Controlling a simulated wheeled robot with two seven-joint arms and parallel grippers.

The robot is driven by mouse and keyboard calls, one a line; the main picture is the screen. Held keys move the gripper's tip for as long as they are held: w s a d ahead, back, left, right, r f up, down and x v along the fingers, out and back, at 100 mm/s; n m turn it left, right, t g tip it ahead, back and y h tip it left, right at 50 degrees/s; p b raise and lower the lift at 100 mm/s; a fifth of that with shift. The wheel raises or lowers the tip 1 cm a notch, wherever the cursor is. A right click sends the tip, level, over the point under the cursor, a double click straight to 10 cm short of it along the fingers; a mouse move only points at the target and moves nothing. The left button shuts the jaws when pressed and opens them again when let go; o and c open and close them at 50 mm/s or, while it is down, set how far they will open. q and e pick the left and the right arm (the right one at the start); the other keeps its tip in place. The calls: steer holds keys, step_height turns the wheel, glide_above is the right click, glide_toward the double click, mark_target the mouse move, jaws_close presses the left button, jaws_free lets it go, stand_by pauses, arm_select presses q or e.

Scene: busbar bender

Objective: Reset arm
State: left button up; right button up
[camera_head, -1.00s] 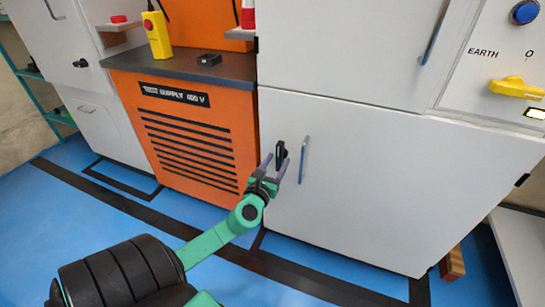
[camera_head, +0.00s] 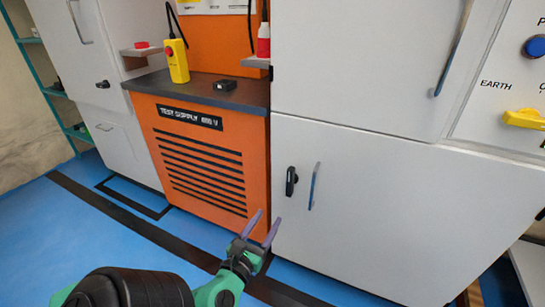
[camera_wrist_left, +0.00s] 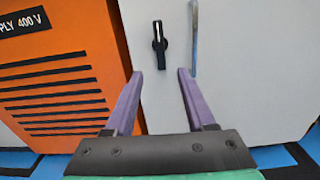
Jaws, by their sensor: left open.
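My left gripper (camera_head: 262,231) is open and empty, with its two purple fingers apart. It is low in front of the seam between the orange test supply unit (camera_head: 205,165) and the white cabinet door (camera_head: 385,190). In the left wrist view the fingers (camera_wrist_left: 157,72) point toward the white door, with a black latch handle (camera_wrist_left: 160,44) beyond them and apart from them. The latch also shows in the head view (camera_head: 291,181), upright beside a grey vertical pull handle (camera_head: 313,186). My right gripper does not show.
A grey worktop (camera_head: 205,92) on the orange unit holds a yellow box with a red button (camera_head: 177,61) and a small black box (camera_head: 225,85). A yellow switch (camera_head: 524,119) and blue button (camera_head: 536,46) are at the right. Blue floor lies open at the left.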

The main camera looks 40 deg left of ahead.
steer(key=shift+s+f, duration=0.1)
